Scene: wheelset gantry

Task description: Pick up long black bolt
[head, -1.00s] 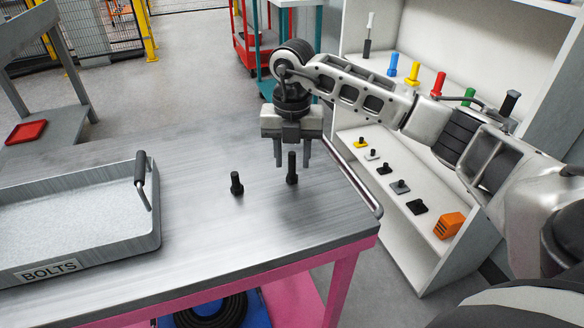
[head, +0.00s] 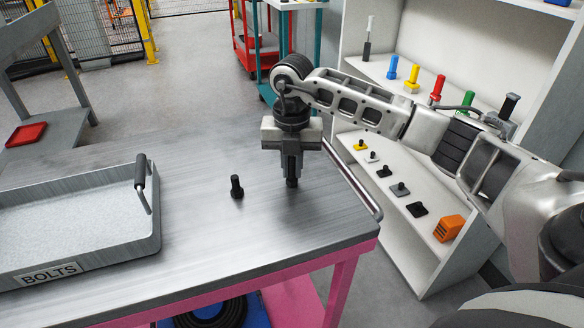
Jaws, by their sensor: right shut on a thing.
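The long black bolt (head: 292,182) stands upright on the metal table near its right edge. My right gripper (head: 291,172) points straight down and is shut around the bolt's upper part. Only the bolt's lower end shows below the fingers, and it appears to be at the table top. A shorter black bolt (head: 236,186) stands on the table to the left, apart from the gripper. My left gripper is not in view.
A grey tray (head: 160,238) labelled BOLTS, with a raised handle (head: 141,172), lies on the table (head: 210,240) at the left. A white shelf unit (head: 400,232) with coloured tools and parts stands at the right. A rail runs along the table's right edge.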

